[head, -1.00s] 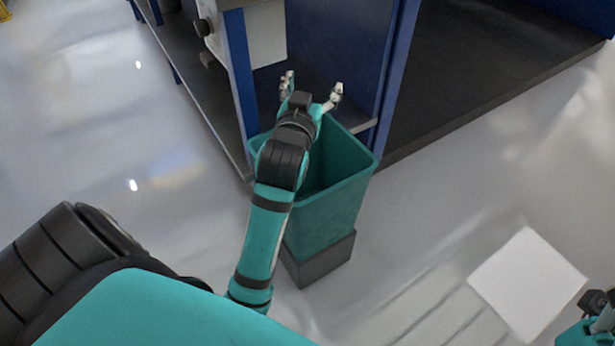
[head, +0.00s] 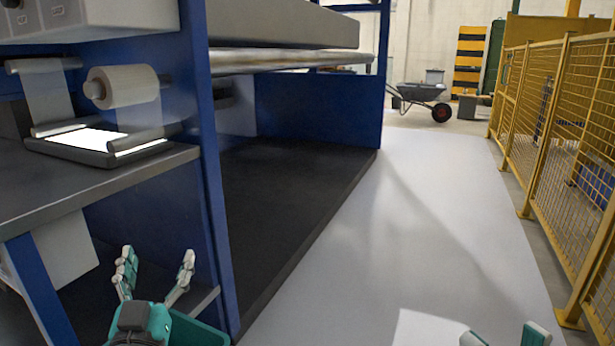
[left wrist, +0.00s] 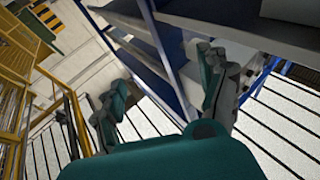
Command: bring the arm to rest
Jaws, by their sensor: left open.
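My left gripper (head: 157,262) stands at the bottom left of the head view, fingers spread and pointing up, with nothing between them. It appears in front of the blue rack's side panel, beside the teal bin (head: 200,335), of which only a part of the rim shows. In the left wrist view the two fingers (left wrist: 162,98) are also apart and empty. My right gripper (head: 504,338) shows only by two separated fingertips at the bottom edge of the head view; I see nothing between them.
A blue rack (head: 215,200) with a dark shelf (head: 95,185) fills the left. A film roller (head: 125,87) sits above that shelf. A yellow mesh fence (head: 560,130) runs along the right.

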